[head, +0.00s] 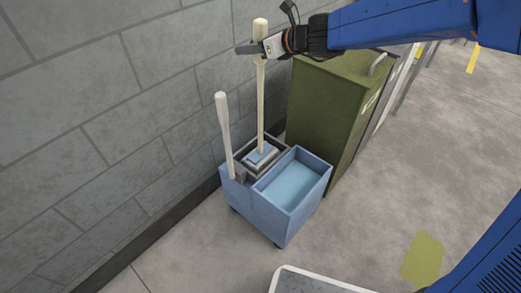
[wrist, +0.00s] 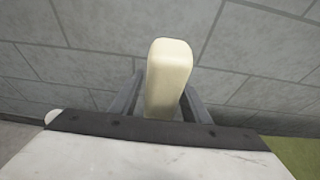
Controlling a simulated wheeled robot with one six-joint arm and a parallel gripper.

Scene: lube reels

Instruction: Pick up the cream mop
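The cream mop (head: 261,95) stands upright, its long handle rising from the rear part of a blue mop bucket. In the head view my gripper (head: 252,48) is level with the upper handle, just below its rounded top. In the wrist view the handle's blocky top (wrist: 168,75) stands between the two grey fingers of my gripper (wrist: 164,85). The fingers look open around it, with a narrow gap at the left; at the right they are very close. The lower handle is hidden by the gripper body in the wrist view.
The blue bucket (head: 262,215) holds bluish water; a second, shorter pale handle (head: 224,135) leans at its left. A grey block wall (head: 100,110) is close behind. An olive green bin (head: 330,110) stands at the right.

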